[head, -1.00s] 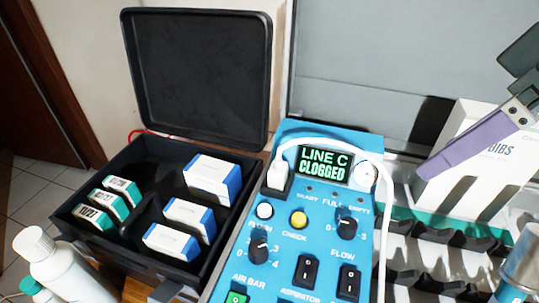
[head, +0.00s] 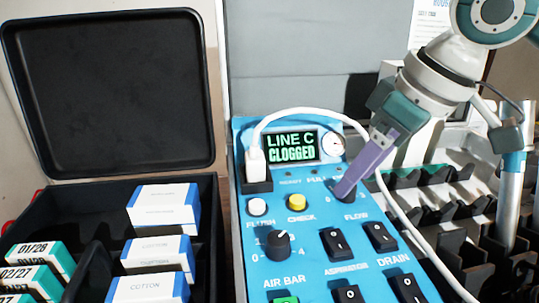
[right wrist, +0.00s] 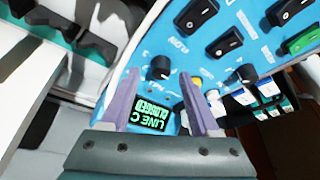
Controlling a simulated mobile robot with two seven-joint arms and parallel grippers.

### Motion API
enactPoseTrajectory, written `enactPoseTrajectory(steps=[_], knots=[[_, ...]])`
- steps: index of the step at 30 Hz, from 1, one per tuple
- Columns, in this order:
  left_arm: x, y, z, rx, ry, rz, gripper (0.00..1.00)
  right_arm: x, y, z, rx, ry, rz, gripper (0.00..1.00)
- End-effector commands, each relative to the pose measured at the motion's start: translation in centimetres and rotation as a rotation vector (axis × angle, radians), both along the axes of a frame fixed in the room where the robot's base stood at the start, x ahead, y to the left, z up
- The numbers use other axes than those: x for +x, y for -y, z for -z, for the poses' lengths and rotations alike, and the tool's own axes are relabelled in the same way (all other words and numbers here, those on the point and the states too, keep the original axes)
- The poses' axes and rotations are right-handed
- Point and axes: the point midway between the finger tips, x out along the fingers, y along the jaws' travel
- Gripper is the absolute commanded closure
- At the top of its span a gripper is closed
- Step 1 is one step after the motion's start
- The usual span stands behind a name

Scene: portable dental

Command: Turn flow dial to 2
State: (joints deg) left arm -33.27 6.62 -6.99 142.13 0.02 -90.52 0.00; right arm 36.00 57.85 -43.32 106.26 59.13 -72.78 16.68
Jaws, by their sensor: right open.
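The blue dental unit (head: 310,262) carries a black flow dial (head: 347,197) above its FLOW label. In the head view a purple finger of my right gripper (head: 352,185) partly covers this dial. In the right wrist view the flow dial (right wrist: 161,68) shows between and just beyond the two spread purple fingertips of the right gripper (right wrist: 160,82). The gripper is open and nothing is in it. I cannot tell whether a finger touches the dial, and its pointer setting is not readable now. My left gripper is not in view.
A second dial (head: 279,243), marked 0 to 4, is lower left of the flow dial, with several black switches (head: 336,243) below. A white cable (head: 385,195) loops round the panel's right. An open black case (head: 110,90) stands left.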

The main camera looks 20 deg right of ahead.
Motion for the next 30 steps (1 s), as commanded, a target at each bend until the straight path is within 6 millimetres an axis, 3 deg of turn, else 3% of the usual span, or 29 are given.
enactPoseTrajectory(steps=[4, 13, 30], knots=[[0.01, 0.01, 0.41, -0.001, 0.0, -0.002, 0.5, 0.5, -0.23, 1.34, 0.0, 0.0, -0.001, 0.37], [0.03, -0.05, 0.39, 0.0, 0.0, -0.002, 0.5, 0.62, -0.23, 1.56, -0.002, 0.001, -0.001, 0.37], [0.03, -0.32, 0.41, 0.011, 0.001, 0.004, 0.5, 0.59, -0.23, 1.55, -0.001, 0.0, -0.001, 1.0]])
